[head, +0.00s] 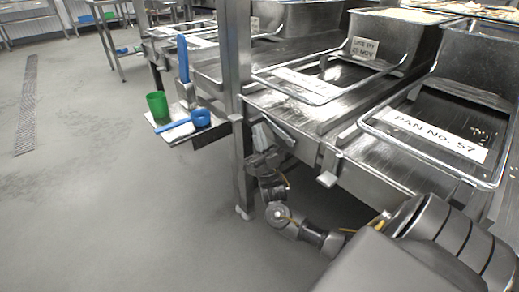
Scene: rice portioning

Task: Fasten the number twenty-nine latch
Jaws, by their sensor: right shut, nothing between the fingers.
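I cannot make out a latch marked twenty-nine in the head view. A small metal fitting with a pale end (327,179) sticks out from the front edge of the steel bench (305,140), but no number is readable on it. My right arm comes in from the lower right and bends upward. My right gripper (268,136) is at the bench's front edge, just right of the upright steel post. It is shut and empty. Its fingertips are small and partly lost against the metal, so I cannot tell whether they touch the bench. My left gripper is not in view.
Metal pans stand on the bench, with a label reading "PAN No. 57" (436,136) at right. A steel post (239,100) rises beside my right gripper. A low shelf (178,134) holds a green cup (157,105) and a blue scoop (200,118).

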